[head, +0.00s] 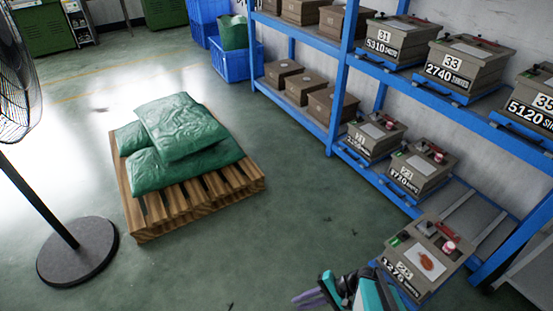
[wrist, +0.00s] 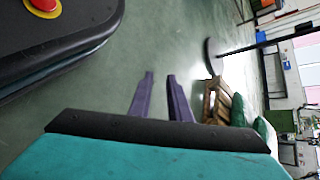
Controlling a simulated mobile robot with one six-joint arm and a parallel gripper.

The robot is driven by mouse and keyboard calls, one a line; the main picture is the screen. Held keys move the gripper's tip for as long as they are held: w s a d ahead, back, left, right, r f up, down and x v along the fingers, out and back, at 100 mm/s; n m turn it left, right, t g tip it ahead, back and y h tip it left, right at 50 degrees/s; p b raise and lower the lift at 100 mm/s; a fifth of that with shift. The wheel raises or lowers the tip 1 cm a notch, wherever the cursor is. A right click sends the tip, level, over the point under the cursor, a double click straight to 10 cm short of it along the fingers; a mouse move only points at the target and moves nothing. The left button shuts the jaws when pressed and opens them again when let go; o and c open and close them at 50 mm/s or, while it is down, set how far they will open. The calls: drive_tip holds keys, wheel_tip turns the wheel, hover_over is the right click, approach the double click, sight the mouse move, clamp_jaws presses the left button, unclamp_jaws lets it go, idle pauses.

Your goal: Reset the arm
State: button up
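My gripper (head: 309,297) is at the bottom of the head view, right of centre, in front of the blue shelf rack. Its two purple fingers also show in the wrist view (wrist: 160,78), apart from each other with bare green floor between them. It holds nothing. The teal arm end beside it is mine and covers a little of the lower shelf edge.
A blue rack (head: 349,50) with several grey-brown boxes (head: 425,262) stands right. A pallet (head: 160,222) with green sacks (head: 180,127) lies left of centre, near a fan (head: 78,250). Blue crates (head: 232,65) stand behind. Open floor lies between pallet and rack.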

drive_tip(key=s+r+n+g+h+p, duration=0.3)
drive_tip(key=s+n+g+h+p, duration=0.3)
drive_tip(key=s, duration=0.3)
drive_tip(key=d+f+n+t+h, duration=0.1)
drive_tip(key=d+h, duration=0.4)
drive_tip(key=d, duration=0.3)
drive_tip(key=shift+f+t+p, duration=0.4)
drive_tip(key=shift+s, duration=0.1)
idle(1.0)
